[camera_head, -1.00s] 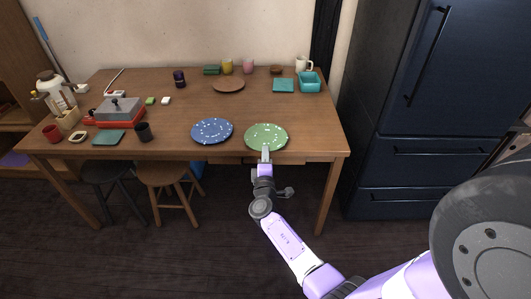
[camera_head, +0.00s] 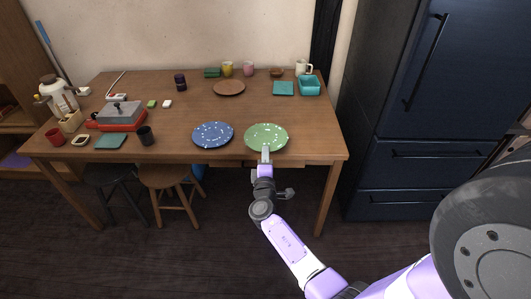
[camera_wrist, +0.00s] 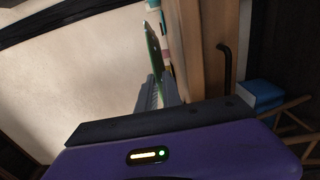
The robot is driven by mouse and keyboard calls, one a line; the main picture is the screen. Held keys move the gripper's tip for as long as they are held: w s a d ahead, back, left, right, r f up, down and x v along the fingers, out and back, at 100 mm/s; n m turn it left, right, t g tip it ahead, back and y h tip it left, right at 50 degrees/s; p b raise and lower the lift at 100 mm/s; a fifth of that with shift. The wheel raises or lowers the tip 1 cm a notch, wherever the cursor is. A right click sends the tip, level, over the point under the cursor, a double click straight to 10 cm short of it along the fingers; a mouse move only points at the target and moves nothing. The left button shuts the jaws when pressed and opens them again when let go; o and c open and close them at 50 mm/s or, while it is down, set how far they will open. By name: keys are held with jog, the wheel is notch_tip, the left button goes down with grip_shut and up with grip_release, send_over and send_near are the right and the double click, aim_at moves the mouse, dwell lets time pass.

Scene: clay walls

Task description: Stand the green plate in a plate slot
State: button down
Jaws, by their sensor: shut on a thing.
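The green plate (camera_head: 266,136) with pale specks lies about flat at the front right edge of the table in the head view. My gripper (camera_head: 266,152) is shut on its near rim. In the wrist view the green plate (camera_wrist: 153,52) shows nearly edge-on between my gripper's fingers (camera_wrist: 157,95). Whether it touches the table is hard to tell. I cannot make out a plate slot or rack in either view.
A blue speckled plate (camera_head: 212,135) lies close to the left of the green plate. A brown plate (camera_head: 229,88), teal dishes (camera_head: 308,86) and mugs stand further back. A red-and-grey appliance (camera_head: 117,116) stands at left. The table's middle is clear. A dark fridge (camera_head: 425,110) stands right.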

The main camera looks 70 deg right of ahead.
jog(key=s+a+r+p, duration=0.2)
jog(key=a, duration=0.4)
jog(key=s+a+r+p, duration=0.2)
jog(key=s+a, duration=0.1)
jog(key=a, duration=0.3)
jog(key=shift+r, duration=0.4)
